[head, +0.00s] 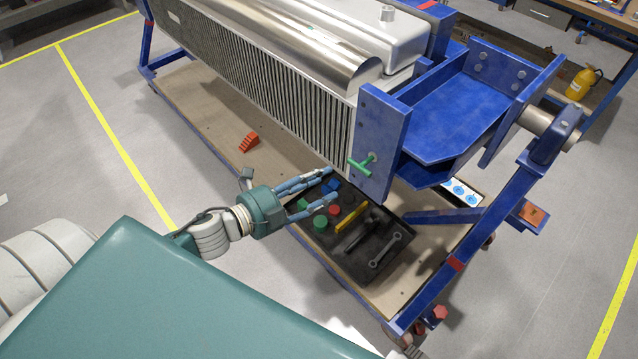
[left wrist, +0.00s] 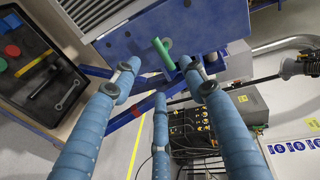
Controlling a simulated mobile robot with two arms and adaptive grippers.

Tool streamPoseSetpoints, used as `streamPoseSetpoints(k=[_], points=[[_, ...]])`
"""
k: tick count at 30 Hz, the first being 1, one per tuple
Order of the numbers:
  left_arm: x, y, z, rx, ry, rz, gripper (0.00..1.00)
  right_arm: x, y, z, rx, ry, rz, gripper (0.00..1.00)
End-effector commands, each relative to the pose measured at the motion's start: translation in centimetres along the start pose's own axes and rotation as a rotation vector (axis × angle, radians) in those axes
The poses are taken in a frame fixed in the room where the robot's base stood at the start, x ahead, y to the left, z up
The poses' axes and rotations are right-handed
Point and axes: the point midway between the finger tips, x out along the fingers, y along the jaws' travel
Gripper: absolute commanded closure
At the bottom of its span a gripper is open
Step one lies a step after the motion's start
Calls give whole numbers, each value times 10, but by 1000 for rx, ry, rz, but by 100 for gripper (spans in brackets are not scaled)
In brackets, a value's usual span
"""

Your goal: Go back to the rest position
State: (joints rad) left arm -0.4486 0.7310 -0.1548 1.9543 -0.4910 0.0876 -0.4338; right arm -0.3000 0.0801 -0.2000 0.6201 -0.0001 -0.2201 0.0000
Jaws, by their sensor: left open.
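My left gripper (head: 326,186) reaches in from the left in the head view, over the dark tool tray. Its blue fingers are spread apart with nothing between them. In the left wrist view the open fingers (left wrist: 160,82) point toward the blue end plate of the jig. A green T-handle (head: 362,164) sticks out of that blue plate (head: 378,140), just right of the fingertips in the head view. The handle also shows beyond the fingertips in the left wrist view (left wrist: 162,54), apart from them. My right gripper is in neither view.
The tool tray (head: 345,268) holds a wrench (head: 385,251), a hammer, a yellow tool and coloured pieces on the jig's wooden base (head: 205,115). An orange stepped block (head: 249,142) lies on that base. Blue frame beams (head: 450,265) stand at right. Grey floor at left is clear.

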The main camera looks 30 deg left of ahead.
Motion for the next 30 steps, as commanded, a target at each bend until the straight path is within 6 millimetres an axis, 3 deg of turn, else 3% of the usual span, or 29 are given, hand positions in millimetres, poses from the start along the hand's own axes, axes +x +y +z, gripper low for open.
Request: streamPoseSetpoints(k=[13, 17, 20, 23, 27, 30], points=[[0, 0, 0, 0, 0, 0, 57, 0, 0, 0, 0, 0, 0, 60], [1, 18, 12, -41, -34, 21, 57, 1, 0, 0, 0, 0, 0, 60], [0, 59, 37, -138, -112, 70, 57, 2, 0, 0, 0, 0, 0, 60], [-9, 123, 67, -285, -227, 142, 57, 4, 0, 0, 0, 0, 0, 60], [-33, 225, 92, -513, -400, 250, 57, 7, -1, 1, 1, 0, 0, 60], [-58, 299, 93, -673, -520, 328, 57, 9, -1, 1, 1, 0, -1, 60]])
